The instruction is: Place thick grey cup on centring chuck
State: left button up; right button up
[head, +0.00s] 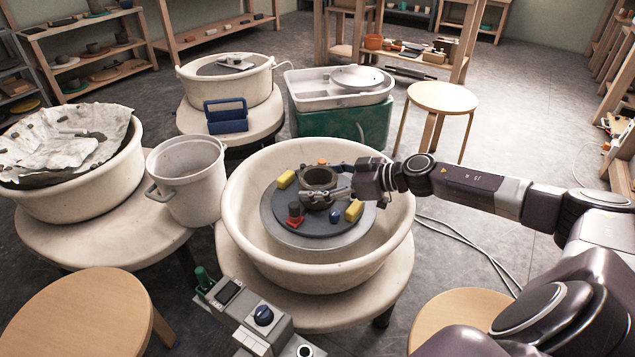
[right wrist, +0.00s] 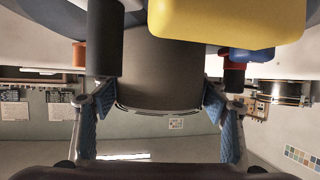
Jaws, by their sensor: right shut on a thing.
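The thick grey cup (head: 318,177) is upright over the middle of the centring chuck (head: 282,212), a dark grey disc on the wheel. My right gripper (head: 325,193) reaches in from the right and is shut on the cup. In the right wrist view the cup (right wrist: 160,72) fills the space between the two blue-padded fingers (right wrist: 158,112). I cannot tell whether the cup's base touches the chuck. Yellow blocks (head: 286,179), a red peg (head: 295,212), an orange piece and a blue piece (head: 335,215) stand around it on the chuck. My left gripper is not in view.
A cream basin (head: 255,250) surrounds the wheel, with its wall close below my right arm. A control box (head: 262,316) stands in front. A grey bucket (head: 190,185) and a cloth-covered basin (head: 65,200) are at left. A wooden stool (head: 442,97) stands behind at right.

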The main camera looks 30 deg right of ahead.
aim_at(333, 182)
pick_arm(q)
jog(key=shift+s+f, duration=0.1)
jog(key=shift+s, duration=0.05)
pick_arm(e)
jog(key=o, duration=1.5)
